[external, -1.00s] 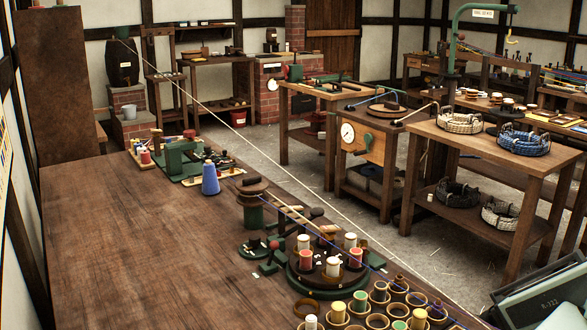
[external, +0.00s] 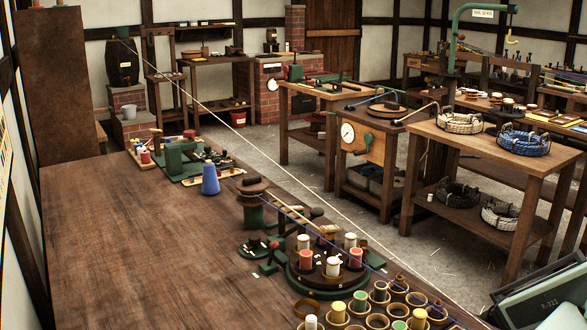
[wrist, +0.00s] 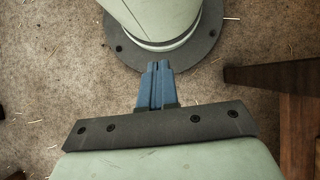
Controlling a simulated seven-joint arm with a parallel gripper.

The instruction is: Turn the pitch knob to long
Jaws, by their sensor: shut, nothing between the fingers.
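My gripper (wrist: 156,68) shows in the wrist view with its two blue fingers together and nothing between them. It is over a straw-strewn floor, away from any bench top or knob. It does not show in the external view. I cannot make out for certain which part is the pitch knob, nor read a "long" mark. A green device (external: 183,158) stands on the long wooden bench (external: 130,240) in the external view. A small red knob (external: 273,245) sits on a green plate nearer the camera.
A blue cone (external: 210,180) and a green round stand with bobbins (external: 325,285) stand on the long bench. Wooden cups (external: 397,288) crowd its near corner. A pale rope (external: 290,203) runs across the room. A wooden table with rope coils (external: 523,143) stands at right.

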